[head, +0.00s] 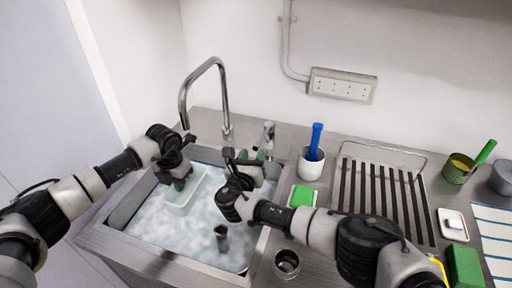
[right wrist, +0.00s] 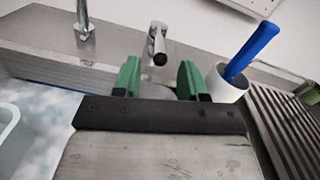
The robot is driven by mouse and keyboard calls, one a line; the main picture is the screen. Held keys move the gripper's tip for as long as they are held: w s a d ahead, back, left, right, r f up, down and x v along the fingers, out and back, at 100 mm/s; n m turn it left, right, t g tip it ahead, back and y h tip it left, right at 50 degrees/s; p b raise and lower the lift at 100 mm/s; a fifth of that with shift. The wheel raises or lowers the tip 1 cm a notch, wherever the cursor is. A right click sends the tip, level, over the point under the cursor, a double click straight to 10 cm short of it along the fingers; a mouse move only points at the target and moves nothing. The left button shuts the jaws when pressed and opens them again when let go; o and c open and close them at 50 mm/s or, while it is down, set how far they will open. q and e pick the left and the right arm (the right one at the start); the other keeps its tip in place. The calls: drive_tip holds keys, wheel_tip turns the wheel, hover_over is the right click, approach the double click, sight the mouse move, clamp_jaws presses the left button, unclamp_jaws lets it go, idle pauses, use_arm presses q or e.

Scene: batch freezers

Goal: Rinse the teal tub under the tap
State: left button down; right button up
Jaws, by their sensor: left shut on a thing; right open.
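The pale teal tub (head: 184,201) is at the left side of the sink, over the foamy water, below the spout's mouth in the head view. I cannot tell whether it touches the water. My left gripper (head: 179,184) is shut on the tub's back edge. The tub's edge also shows at the left of the right wrist view (right wrist: 10,128). The tall curved tap (head: 222,90) stands behind the sink; no stream shows. Its lever (head: 268,132) stands to the right. My right gripper (right wrist: 160,80) is open and empty, with the lever (right wrist: 158,45) beyond and between its green fingers.
The sink (head: 122,246) holds foamy water and a dark upright pipe (head: 222,238). To the right are a white pot (head: 311,166) with a blue brush (head: 316,138), a green sponge (head: 303,196), a metal cup (head: 286,263) and a drying rack (head: 385,195).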

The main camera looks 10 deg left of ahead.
sight(256, 145)
drive_tip(key=shift+w+d, duration=0.15)
drive_tip(key=shift+w, duration=1.9)
clamp_jaws()
